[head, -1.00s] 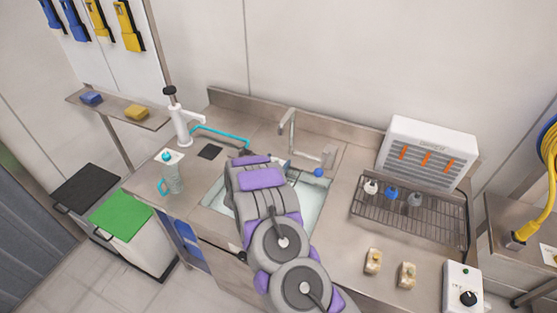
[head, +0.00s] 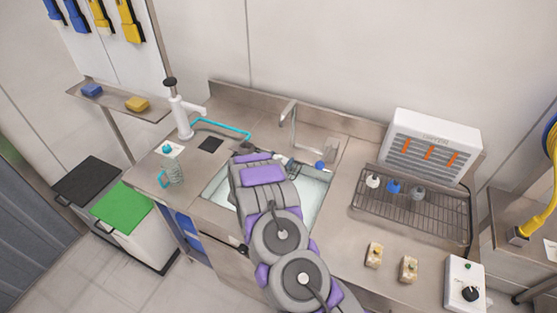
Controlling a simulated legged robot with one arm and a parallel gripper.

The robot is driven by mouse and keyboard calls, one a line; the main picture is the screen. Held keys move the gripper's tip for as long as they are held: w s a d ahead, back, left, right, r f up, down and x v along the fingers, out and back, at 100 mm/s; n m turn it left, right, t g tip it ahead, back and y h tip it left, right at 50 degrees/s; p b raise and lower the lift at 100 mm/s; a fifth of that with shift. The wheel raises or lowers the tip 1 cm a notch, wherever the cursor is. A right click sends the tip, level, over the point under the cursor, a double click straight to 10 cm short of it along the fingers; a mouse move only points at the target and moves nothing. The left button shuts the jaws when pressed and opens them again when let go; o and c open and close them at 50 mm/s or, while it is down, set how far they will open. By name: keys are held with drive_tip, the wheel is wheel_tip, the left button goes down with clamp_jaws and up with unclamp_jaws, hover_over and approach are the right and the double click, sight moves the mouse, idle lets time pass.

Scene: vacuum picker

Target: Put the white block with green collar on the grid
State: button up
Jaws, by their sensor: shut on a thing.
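The grid (head: 440,222) is a dark wire rack on the steel counter at the right. Three small things stand along its back part: a white one (head: 373,181), a blue one (head: 393,187) and a grey one (head: 417,193). I cannot make out a white block with a green collar anywhere. My grey and purple arm reaches from the bottom of the head view over the sink (head: 312,200). Its thick links cover its own end, so my gripper and anything in it are hidden behind them.
Two beige blocks (head: 374,255) (head: 408,269) stand on the counter in front of the rack. A white control box (head: 463,284) is right of them. A white vented unit (head: 433,147) stands behind the rack. The tap (head: 290,115) rises behind the sink.

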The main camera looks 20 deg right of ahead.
drive_tip(key=shift+d+f, duration=0.2)
drive_tip(key=shift+d, duration=0.25)
drive_tip(key=o, duration=0.8)
drive_tip(key=shift+a, duration=0.2)
drive_tip(key=shift+c, duration=0.2)
drive_tip(key=o, duration=0.4)
drive_tip(key=shift+a+r, duration=0.1)
drive_tip(key=shift+a, duration=0.25)
drive_tip(key=shift+c, duration=0.2)
drive_tip(key=shift+d, duration=0.2)
drive_tip(key=shift+s, duration=0.1)
drive_tip(key=shift+s+a, duration=0.3)
drive_tip(key=p+v, duration=0.1)
drive_tip(key=v, duration=1)
drive_tip(key=shift+a, duration=0.15)
